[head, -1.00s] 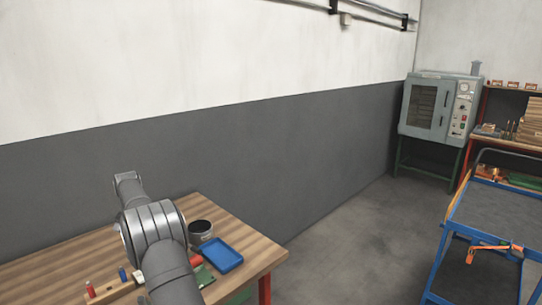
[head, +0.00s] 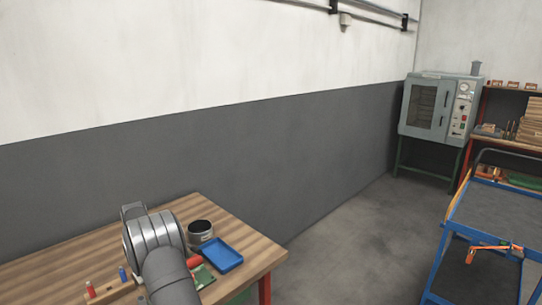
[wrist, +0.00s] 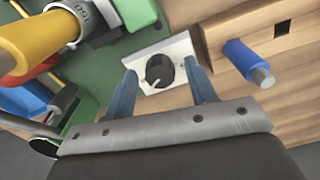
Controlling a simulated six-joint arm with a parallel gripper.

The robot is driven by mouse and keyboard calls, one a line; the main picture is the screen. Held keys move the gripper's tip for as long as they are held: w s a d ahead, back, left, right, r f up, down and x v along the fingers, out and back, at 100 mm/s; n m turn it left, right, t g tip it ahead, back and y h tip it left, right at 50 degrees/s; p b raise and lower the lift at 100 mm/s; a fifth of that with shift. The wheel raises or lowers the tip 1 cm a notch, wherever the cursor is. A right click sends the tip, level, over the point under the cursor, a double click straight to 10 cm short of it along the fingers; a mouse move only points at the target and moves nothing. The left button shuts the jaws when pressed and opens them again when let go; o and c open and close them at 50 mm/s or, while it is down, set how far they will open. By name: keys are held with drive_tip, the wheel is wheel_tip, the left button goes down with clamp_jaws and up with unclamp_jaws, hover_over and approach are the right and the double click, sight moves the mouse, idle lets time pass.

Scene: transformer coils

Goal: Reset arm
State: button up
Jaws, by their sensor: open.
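My gripper (wrist: 163,95) is open and empty in the wrist view, its two blue-grey fingers apart. A white plate with a dark round knob (wrist: 160,71) shows beyond and between the fingertips; I cannot tell how far below them it is. In the head view my grey arm rises over the wooden bench at lower left, and the gripper itself is hidden there.
The wooden bench (head: 64,265) carries a blue tray (head: 222,256), a dark round pot (head: 200,230) and a wooden block with red and blue pegs (head: 112,290). A yellow-handled tool (wrist: 35,45) lies at left in the wrist view. A blue cart (head: 455,222) stands right, with open floor between.

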drive_tip(key=n, duration=1.1)
drive_tip(key=shift+n, duration=0.3)
idle(0.3)
